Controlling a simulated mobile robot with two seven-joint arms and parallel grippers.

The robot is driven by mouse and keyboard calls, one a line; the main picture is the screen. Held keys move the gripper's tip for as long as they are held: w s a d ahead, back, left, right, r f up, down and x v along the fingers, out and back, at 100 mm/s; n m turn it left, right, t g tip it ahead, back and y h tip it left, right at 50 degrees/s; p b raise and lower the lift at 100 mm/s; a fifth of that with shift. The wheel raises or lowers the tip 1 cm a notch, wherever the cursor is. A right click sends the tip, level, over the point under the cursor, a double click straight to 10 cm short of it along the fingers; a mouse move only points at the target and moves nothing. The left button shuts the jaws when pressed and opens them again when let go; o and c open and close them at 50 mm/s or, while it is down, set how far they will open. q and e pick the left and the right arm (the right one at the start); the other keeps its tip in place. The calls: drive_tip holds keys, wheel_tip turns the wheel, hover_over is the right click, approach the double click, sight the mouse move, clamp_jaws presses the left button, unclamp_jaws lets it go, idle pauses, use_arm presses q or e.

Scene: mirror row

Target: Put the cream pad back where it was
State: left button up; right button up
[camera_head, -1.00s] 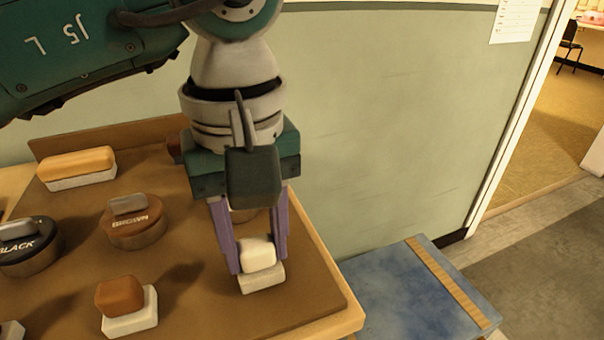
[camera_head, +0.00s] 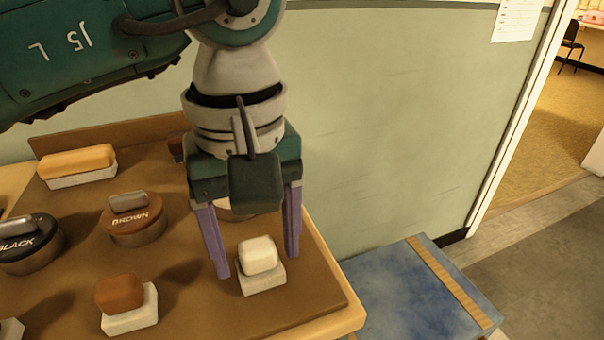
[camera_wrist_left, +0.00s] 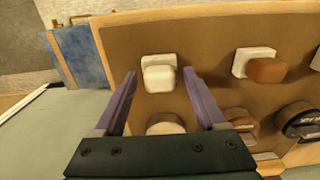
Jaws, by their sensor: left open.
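The cream pad (camera_head: 258,255) sits on a pale block (camera_head: 263,281) near the right front of the brown board. It also shows in the left wrist view (camera_wrist_left: 158,78), resting on its pale base. My left gripper (camera_head: 256,265) is open, with one purple finger on each side of the pad and a gap to both. In the left wrist view the open fingers (camera_wrist_left: 158,80) frame the pad and hold nothing. Part of a round pale-topped item (camera_head: 236,208) shows behind the gripper. My right gripper is not in view.
A brown pad (camera_head: 120,293) on a white block stands left of the cream pad. A blue-topped surface (camera_head: 405,300) lies right of the board.

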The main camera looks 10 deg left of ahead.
sight(256, 244)
use_arm(q)
wheel_tip(256, 244, up, 12)
drive_tip(key=shift+r, duration=0.15)
idle(1.2)
